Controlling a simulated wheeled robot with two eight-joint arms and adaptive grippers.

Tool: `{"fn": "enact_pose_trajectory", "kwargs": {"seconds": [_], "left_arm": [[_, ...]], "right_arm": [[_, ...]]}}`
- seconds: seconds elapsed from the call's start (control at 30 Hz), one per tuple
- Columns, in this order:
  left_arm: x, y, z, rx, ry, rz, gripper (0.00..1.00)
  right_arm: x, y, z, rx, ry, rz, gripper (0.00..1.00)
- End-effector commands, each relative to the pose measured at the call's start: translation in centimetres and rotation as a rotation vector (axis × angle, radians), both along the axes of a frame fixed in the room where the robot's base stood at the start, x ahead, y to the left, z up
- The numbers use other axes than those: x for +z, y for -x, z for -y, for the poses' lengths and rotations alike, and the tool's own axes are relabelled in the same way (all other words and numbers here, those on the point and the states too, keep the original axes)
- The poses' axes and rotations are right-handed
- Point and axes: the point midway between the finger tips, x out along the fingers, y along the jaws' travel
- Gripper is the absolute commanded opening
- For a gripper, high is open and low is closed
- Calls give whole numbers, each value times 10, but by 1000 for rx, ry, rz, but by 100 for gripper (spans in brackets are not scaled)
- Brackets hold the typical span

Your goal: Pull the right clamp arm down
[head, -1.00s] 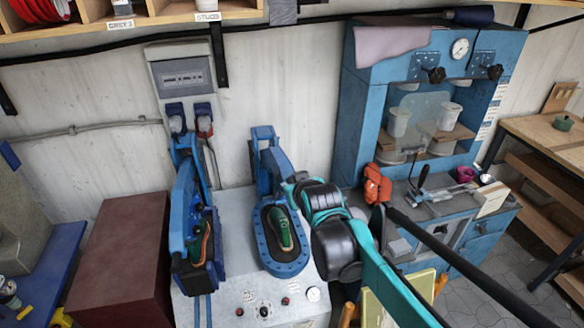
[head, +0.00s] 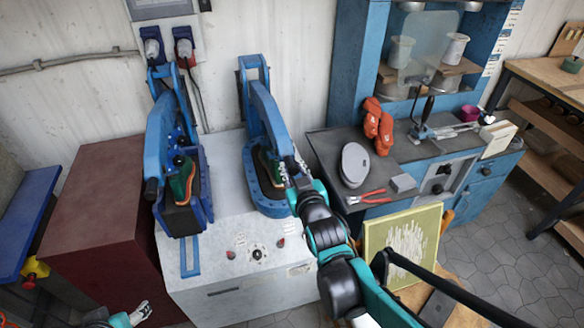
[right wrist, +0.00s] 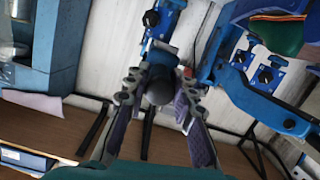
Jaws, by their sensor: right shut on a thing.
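The right clamp arm (head: 268,112) is a blue curved bar that reaches forward and down over the right press station (head: 252,185). A green sandal (head: 268,165) on that station is partly hidden beneath it. My right gripper (head: 290,170) is at the front end of this arm. In the right wrist view, my right gripper's fingers (right wrist: 160,95) are closed around a dark round handle (right wrist: 159,86) on the blue arm. My left gripper (head: 142,313) shows only small at the bottom left, away from the press; its finger state is unclear.
The left station's blue clamp arm (head: 160,130) stands beside, with another green sandal (head: 181,180). A dark red cabinet (head: 100,235) is at left. On the right bench lie red pliers (head: 365,197) and a grey oval pad (head: 354,165). A yellow-green board (head: 402,240) stands in front.

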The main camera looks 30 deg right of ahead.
Motion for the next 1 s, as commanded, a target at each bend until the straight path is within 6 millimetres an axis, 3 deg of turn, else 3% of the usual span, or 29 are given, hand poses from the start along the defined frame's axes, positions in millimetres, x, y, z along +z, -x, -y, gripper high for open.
{"fn": "enact_pose_trajectory", "kwargs": {"seconds": [0.1,0.5,0.53,0.6,1.0], "left_arm": [[-5,0,0,0,0,0,60],[-6,0,0,0,0,0,60],[-6,0,0,0,0,0,60],[-6,0,0,0,0,0,60],[-6,0,0,0,0,0,60]], "right_arm": [[-8,1,0,0,0,0,0],[-11,2,-1,1,-1,0,0],[-11,2,-1,1,-1,0,27],[-11,2,-1,1,0,0,43],[-8,5,-1,0,1,4,43]]}}
